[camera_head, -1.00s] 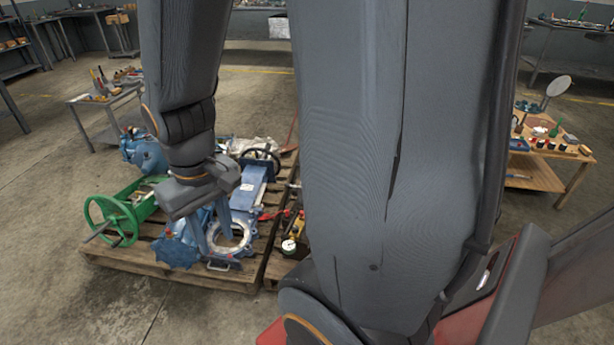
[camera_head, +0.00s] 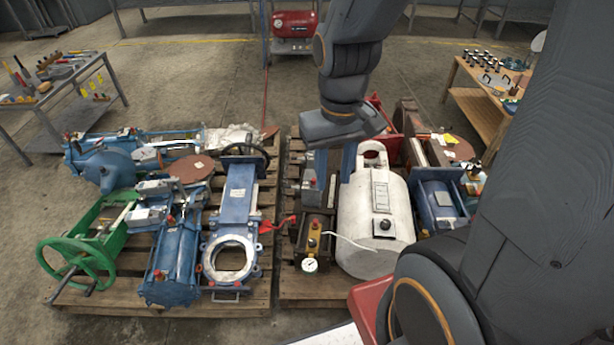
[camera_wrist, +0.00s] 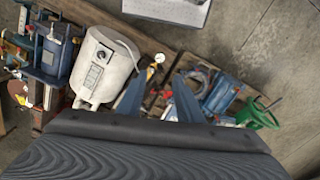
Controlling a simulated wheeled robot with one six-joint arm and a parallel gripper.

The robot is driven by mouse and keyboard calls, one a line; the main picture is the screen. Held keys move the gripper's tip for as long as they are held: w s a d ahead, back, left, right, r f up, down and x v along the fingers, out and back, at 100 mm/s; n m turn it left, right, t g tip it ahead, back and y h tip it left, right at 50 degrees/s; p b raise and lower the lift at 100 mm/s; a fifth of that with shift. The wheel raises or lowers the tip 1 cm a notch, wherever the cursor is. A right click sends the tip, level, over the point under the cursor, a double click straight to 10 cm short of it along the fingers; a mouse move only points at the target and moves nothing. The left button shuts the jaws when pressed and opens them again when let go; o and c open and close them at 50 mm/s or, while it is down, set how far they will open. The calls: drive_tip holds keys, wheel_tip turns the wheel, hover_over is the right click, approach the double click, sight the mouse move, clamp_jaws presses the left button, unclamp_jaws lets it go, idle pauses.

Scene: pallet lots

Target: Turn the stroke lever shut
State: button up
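My gripper (camera_head: 335,163) hangs above the right pallet, near the white cylindrical tank, touching nothing that I can see. In the wrist view its two blue-grey fingers (camera_wrist: 158,100) stand apart with nothing between them. A red lever-like handle (camera_head: 277,226) sticks out beside the blue gate valve (camera_head: 238,200) on the left pallet, left of my gripper. I cannot tell whether this is the stroke lever, or whether it is open or shut. A small block with a gauge (camera_head: 310,264) stands on the right pallet, just right of the red handle.
The left pallet (camera_head: 130,299) carries a green handwheel valve (camera_head: 75,255) and blue actuators. The right pallet (camera_head: 300,290) bears the white tank (camera_head: 375,225) and a blue motor (camera_head: 438,205). Tables stand left and right; a red machine (camera_head: 293,30) is behind.

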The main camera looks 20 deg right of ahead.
drive_tip(key=w+f+n+b, duration=0.3)
drive_tip(key=w+f+b, duration=0.65)
drive_tip(key=w, duration=0.25)
drive_tip(key=w+f+n+b, duration=0.3)
drive_tip(key=w+f+b, duration=0.6)
drive_tip(key=w, duration=0.4)
drive_tip(key=n+b, duration=0.6)
drive_tip(key=b, duration=1)
approach(290, 186)
drive_tip(key=shift+f, duration=0.35)
wheel_tip(290, 186, down, 7)
drive_tip(key=b, duration=0.2)
drive_tip(key=shift+w+f+b, duration=0.15)
drive_tip(key=shift+w+b, duration=0.05)
drive_tip(key=shift+b, duration=0.1)
clamp_jaws()
